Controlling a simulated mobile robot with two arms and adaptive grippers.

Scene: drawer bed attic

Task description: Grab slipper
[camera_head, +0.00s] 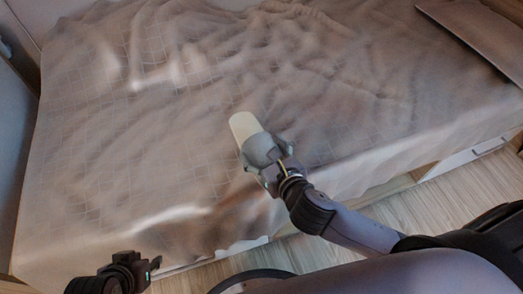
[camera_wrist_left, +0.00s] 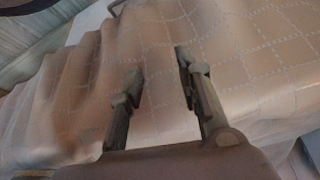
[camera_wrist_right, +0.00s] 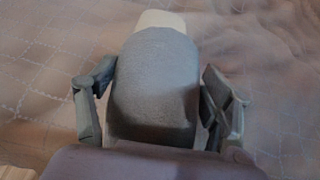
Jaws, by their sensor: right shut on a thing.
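The slipper (camera_head: 259,146) has a grey upper and a pale, cream-coloured end that points away from me. My right gripper (camera_head: 267,163) is shut on the slipper, over the bed, in the head view. In the right wrist view the slipper (camera_wrist_right: 155,85) fills the space between the two fingers of the right gripper (camera_wrist_right: 158,105), one on each side. My left gripper (camera_head: 145,268) is low at the left by the bed's front edge. In the left wrist view the left gripper's fingers (camera_wrist_left: 160,85) are apart with nothing between them.
The bed (camera_head: 110,120) has a rumpled beige cover with a stitched grid. A dark flat panel (camera_head: 478,32) lies at the far right. A white drawer front (camera_head: 465,158) shows below the bed at the right. Wooden floor (camera_head: 405,208) is bare in front.

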